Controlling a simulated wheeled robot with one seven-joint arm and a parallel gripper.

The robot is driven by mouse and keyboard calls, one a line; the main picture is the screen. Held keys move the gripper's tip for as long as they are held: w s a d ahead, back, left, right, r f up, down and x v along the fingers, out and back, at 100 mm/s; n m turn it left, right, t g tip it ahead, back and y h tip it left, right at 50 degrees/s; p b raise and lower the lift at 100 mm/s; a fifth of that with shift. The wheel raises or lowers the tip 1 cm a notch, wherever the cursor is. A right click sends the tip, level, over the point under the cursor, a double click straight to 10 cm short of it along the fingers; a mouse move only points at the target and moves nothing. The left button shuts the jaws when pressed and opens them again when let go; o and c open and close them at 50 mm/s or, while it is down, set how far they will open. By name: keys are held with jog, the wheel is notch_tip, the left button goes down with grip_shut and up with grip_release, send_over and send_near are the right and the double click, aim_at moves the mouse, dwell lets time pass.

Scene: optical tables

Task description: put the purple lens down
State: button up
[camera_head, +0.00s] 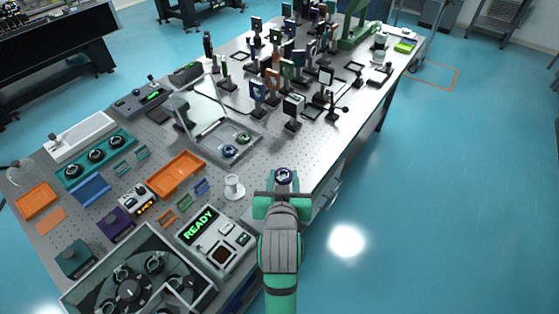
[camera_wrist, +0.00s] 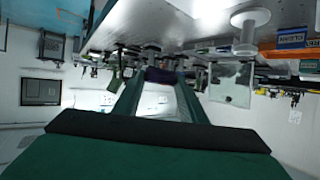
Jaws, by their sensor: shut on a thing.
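My gripper (camera_head: 284,184) is at the near right edge of the optical table (camera_head: 262,172), shut on the purple lens (camera_head: 284,175).
A white round stand (camera_head: 234,187) is left of my gripper. Behind it, a tray (camera_head: 258,152) with a raised clear lid holds two round lenses. An orange tray (camera_head: 176,178) and a READY display (camera_head: 200,226) lie left. Mounted optics (camera_head: 293,110) crowd the far table.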

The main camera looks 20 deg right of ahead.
jog(key=f+x, duration=0.1)
jog(key=x, duration=0.4)
jog(key=f+x, duration=0.1)
jog(key=x, duration=0.4)
jog(key=s+a+f+x, duration=0.1)
jog(key=x, duration=0.4)
jog(key=shift+w+d+f, duration=0.15)
jog(key=shift+w+f, duration=0.05)
jog(key=shift+f, duration=0.2)
jog(key=shift+w+d+f, duration=0.1)
jog(key=shift+w+f, duration=0.1)
jog(key=shift+f, duration=1.55)
jog(key=shift+f, duration=0.2)
